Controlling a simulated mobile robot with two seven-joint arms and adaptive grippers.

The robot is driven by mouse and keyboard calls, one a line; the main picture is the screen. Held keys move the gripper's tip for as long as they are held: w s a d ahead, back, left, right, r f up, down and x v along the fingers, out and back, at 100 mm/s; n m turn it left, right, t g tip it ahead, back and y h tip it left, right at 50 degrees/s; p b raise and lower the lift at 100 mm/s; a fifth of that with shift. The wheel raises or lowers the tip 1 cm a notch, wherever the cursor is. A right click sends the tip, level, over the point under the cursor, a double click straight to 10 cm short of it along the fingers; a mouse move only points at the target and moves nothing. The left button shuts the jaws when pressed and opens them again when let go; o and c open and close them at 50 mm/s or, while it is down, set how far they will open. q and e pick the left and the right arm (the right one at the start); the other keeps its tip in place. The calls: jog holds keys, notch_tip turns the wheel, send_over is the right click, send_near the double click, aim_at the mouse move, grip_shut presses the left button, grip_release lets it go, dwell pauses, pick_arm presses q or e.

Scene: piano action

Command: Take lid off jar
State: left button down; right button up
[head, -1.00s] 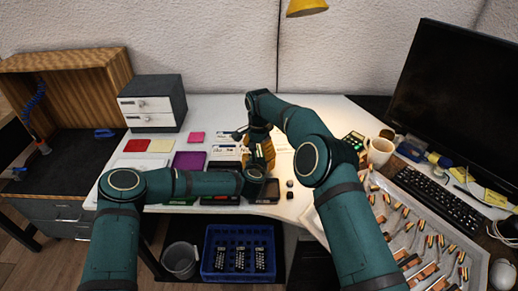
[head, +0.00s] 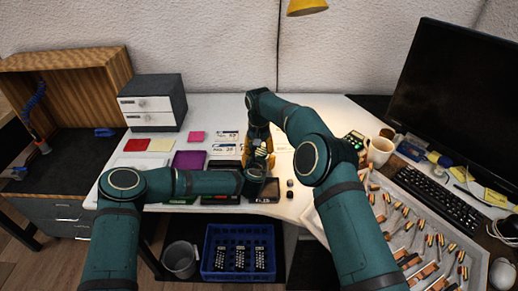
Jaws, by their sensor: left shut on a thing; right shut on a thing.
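My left gripper (head: 264,163) reaches in from the left, low over the front of the white desk. My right gripper (head: 258,148) points down from above at the same spot. The two grippers meet closely and both are closed. A small pale patch between the yellow fingers appears to be part of the jar (head: 262,154). The rest of the jar and its lid are hidden by the fingers, and I cannot tell whether the lid is apart from the jar. The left gripper appears to grip the jar and the right its lid.
Dark trays (head: 222,165) and a purple tray (head: 189,160) lie left of the grippers. A mug (head: 380,151), keyboard (head: 444,197) and tool tray (head: 420,240) fill the right side. A blue crate (head: 238,270) is below.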

jog(key=n, duration=0.3)
jog(key=shift+f, duration=0.15)
jog(key=o, duration=1.2)
